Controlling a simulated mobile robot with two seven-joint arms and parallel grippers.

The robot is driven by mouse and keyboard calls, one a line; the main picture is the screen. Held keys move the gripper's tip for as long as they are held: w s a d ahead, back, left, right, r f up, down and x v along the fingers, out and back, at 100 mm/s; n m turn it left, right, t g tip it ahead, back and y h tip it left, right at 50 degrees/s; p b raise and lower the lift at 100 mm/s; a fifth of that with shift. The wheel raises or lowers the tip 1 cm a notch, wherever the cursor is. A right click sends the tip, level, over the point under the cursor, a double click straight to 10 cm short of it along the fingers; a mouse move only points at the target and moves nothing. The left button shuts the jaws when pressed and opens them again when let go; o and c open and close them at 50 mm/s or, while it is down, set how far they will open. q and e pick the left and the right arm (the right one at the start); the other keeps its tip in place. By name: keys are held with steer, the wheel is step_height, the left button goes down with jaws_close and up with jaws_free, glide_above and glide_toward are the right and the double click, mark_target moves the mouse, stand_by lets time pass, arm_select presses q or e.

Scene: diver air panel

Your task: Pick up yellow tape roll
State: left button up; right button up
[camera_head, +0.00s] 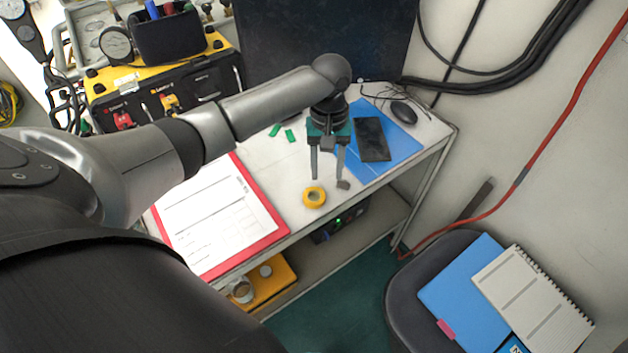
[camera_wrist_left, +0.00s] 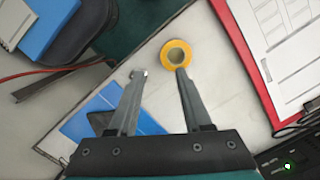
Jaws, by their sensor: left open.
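The yellow tape roll (camera_head: 314,197) lies flat on the white table near its front edge. It also shows in the left wrist view (camera_wrist_left: 176,53), just beyond the tip of one finger. My left gripper (camera_head: 328,179) is open and empty, pointing down over the table behind the roll. In the left wrist view its two fingers (camera_wrist_left: 158,72) are spread, and the roll is at the right fingertip, not centred between them. I cannot tell whether that fingertip touches the roll. My right gripper is not in view.
A small grey piece (camera_head: 343,185) lies by the other fingertip. A red clipboard (camera_head: 282,229) is left of the roll. A blue folder (camera_head: 401,143) with a black phone (camera_head: 372,139) lies to the right. A black mouse (camera_head: 403,112) is behind. A chair (camera_head: 403,300) stands at the front right.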

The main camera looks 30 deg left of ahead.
mark_target(323, 196)
arm_select(q)
steer(key=shift+s+f, duration=0.1)
steer(key=shift+f, duration=0.75)
steer(key=f, duration=0.2)
steer(key=s+f+b, duration=0.1)
steer(key=f, duration=0.1)
steer(key=shift+a, duration=0.1)
steer(key=shift+f, duration=0.6)
steer(key=shift+c, duration=0.3)
jaws_close()
